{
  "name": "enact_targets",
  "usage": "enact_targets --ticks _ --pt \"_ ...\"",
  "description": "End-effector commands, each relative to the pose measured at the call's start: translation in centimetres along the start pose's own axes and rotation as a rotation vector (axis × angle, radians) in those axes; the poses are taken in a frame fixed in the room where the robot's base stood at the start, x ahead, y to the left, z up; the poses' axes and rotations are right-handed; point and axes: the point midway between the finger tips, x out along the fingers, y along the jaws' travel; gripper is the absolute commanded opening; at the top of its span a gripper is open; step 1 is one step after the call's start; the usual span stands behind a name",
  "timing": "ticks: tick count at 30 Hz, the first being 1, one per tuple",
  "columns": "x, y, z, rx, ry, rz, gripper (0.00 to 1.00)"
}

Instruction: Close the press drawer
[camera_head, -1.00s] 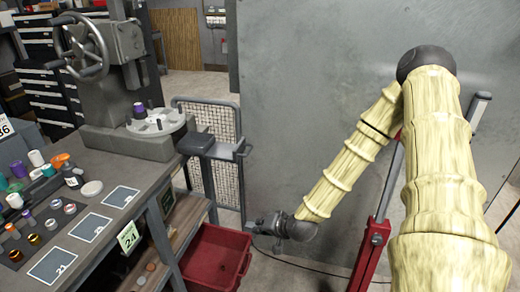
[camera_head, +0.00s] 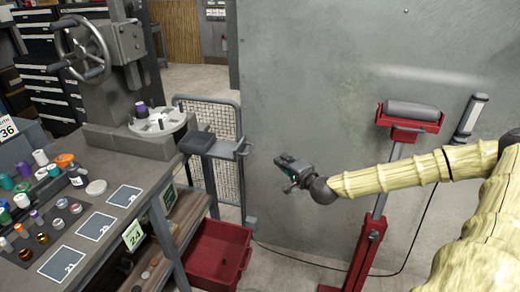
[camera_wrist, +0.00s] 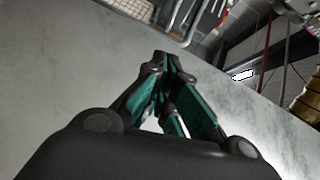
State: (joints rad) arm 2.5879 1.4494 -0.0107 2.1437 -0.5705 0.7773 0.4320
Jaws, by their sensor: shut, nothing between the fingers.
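The press (camera_head: 112,85) stands on the bench at the left, with a round plate on its base. The press drawer (camera_head: 212,147) is a grey tray sticking out to the right from the base, with a bar handle (camera_head: 243,150) at its outer end. It is pulled out. My gripper (camera_head: 281,161) is to the right of the handle and a little lower in the picture, with a visible gap between them. Its fingers are shut and empty. In the wrist view, the gripper's teal-lined fingers (camera_wrist: 165,62) meet at the tips. I cannot make out the drawer there.
A red bin (camera_head: 216,256) sits on the floor below the drawer. A mesh panel (camera_head: 225,125) stands behind the drawer. A red roller stand (camera_head: 408,122) is behind my arm. Bottles, jars and numbered cards (camera_head: 96,225) cover the bench. A large grey wall closes the back.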

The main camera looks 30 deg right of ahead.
Motion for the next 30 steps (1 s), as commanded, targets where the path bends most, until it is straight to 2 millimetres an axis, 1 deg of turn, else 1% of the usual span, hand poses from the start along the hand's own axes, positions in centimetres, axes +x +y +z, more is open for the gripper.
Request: enact_targets --ticks 3,11,30 --pt "0.1 -0.2 -0.4 0.013 0.009 -0.01 0.0" --pt "0.9 -0.1 -0.5 0.011 0.01 -0.01 0.0" --pt "4.7 -0.2 -0.4 0.012 0.008 -0.009 0.0"
